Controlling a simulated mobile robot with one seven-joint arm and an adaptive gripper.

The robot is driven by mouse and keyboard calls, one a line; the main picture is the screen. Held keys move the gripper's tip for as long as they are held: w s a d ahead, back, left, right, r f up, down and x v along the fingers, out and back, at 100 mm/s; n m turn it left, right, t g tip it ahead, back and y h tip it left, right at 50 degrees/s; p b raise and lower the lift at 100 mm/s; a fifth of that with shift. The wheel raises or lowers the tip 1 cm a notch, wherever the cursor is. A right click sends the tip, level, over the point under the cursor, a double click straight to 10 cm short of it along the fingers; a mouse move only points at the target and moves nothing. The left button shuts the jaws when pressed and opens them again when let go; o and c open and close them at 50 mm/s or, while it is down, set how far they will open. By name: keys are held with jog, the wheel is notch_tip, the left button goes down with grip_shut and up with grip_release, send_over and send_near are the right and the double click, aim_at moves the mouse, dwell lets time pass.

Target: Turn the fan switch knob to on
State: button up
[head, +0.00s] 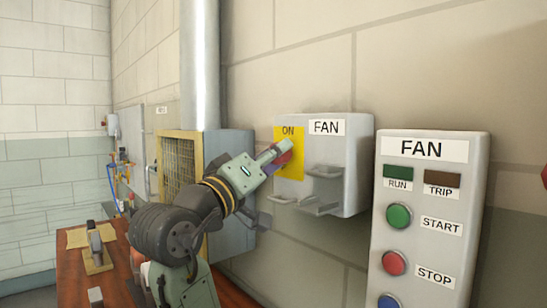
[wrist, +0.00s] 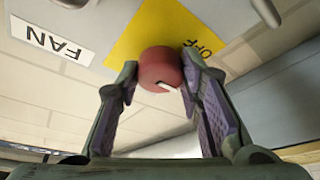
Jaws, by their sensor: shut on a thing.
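The fan switch knob (wrist: 160,68) is red and round with a white pointer mark. It sits on a yellow plate (wrist: 137,30) with an OFF label in the wrist view. In the head view the yellow plate (head: 289,135) shows ON at its top, on a grey box (head: 350,160) labelled FAN. My gripper (wrist: 162,78) is shut on the knob, with one finger on either side. In the head view my gripper (head: 280,155) reaches the plate and covers most of the knob. Which label the pointer faces is hard to tell.
A grey FAN panel (head: 476,200) with RUN and TRIP lamps and START and STOP buttons stands close at the right. Grey brackets (head: 320,190) jut from the switch box below my gripper. A caged grey unit (head: 232,150) is behind my arm. A wooden bench (head: 115,260) is below.

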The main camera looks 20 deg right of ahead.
jog(key=shift+w+a+r+m+g+h+b, duration=0.1)
jog(key=shift+m+g+h+b, duration=0.55)
jog(key=shift+m+g, duration=2.35)
jog(key=shift+w+f+m+g+h+b, duration=0.1)
jog(key=shift+m+g+h+b, duration=0.5)
jog(key=shift+m, duration=4.65)
jog(key=shift+w+a+r+m+g+h+b, duration=0.15)
jog(key=shift+m+g+b, duration=1.45)
jog(key=shift+m, duration=2.55)
jog(key=shift+d+m+g+p, duration=0.1)
jog(key=shift+m+g+p, duration=0.2)
jog(key=shift+g+p, duration=0.15)
jog(key=o, duration=1.2)
jog(key=shift+c, duration=0.2)
jog(key=v, duration=1.2)
